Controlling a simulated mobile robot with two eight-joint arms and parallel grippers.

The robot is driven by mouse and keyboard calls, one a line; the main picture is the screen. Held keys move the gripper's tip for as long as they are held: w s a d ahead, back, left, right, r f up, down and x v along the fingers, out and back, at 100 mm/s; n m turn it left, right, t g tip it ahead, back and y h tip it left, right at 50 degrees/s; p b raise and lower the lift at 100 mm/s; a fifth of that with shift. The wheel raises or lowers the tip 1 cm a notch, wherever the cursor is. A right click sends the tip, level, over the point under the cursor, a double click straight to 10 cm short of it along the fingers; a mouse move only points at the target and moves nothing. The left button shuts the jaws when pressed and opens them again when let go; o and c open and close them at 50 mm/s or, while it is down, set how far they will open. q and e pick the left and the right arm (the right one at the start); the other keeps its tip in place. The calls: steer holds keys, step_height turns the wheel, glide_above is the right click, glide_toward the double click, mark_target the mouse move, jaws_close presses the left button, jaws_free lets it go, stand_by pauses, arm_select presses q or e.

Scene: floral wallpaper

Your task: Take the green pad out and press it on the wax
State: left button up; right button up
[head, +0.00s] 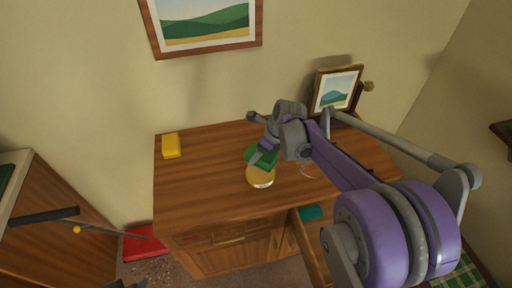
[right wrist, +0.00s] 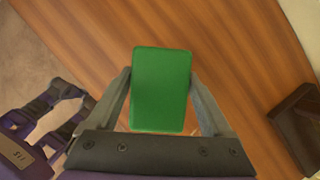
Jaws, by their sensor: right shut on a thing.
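The green pad (head: 265,154) is a flat block held by my right gripper (head: 262,150) above the dresser top. In the right wrist view the green pad (right wrist: 161,90) sits between the two fingers of my right gripper (right wrist: 161,92), with a finger at each side. The wax (head: 260,178) is a round, yellow-topped tin on the dresser, just in front of and below the pad in the head view. I cannot tell if pad and wax touch; in the right wrist view the pad hides the wax.
The wooden dresser (head: 205,185) has an open drawer with a teal item (head: 311,212) inside. A yellow block (head: 171,145) lies at the back left. A framed picture (head: 336,90) stands at the back right.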

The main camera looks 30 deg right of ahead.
mark_target(259, 171)
steer(key=shift+s+f+b, duration=0.15)
steer(key=shift+f+b, duration=0.3)
steer(key=shift+f, duration=0.45)
steer(key=shift+f+b, duration=1.1)
steer(key=shift+f, duration=0.75)
steer(key=shift+f+b, duration=0.4)
steer(key=shift+f, duration=0.1)
steer(key=shift+r, duration=0.1)
steer(key=shift+r+p, duration=2.1)
steer(key=shift+r, duration=1.35)
steer(key=shift+f, duration=0.1)
